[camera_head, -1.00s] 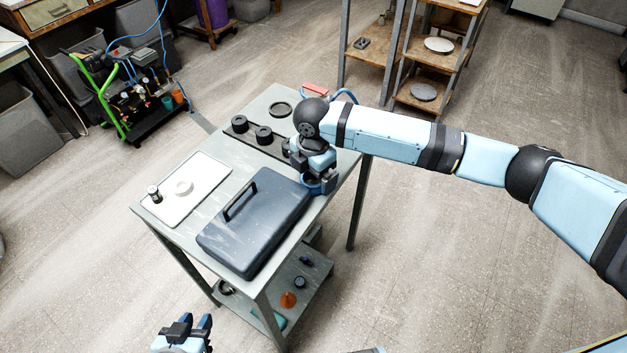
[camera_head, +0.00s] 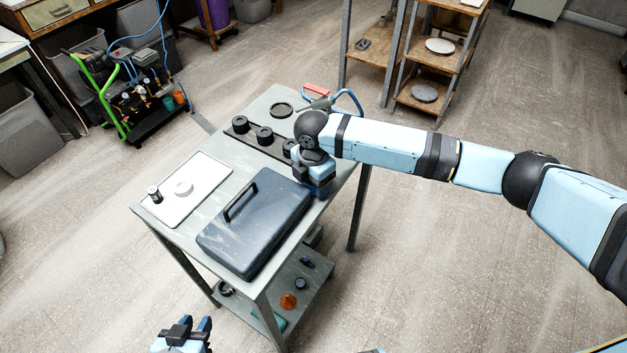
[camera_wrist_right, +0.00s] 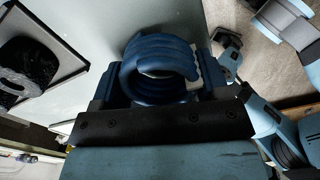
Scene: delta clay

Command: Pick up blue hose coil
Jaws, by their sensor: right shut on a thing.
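The blue hose coil (camera_wrist_right: 150,72) shows in the right wrist view as several stacked dark blue loops. It sits between the two fingers of my right gripper (camera_wrist_right: 160,82), which is shut on it. In the head view my right gripper (camera_head: 319,190) is low at the right edge of the table, beside the dark blue case; the coil is mostly hidden there by the gripper and wrist. I cannot tell whether the coil touches the tabletop. My left gripper (camera_head: 192,324) is at the bottom of the head view, open and empty, away from the table.
The grey table (camera_head: 222,152) carries a dark blue case (camera_head: 262,222), a white tray (camera_head: 205,190) with a white ring, and a strip with black round parts (camera_head: 264,136). Floor to the right is clear.

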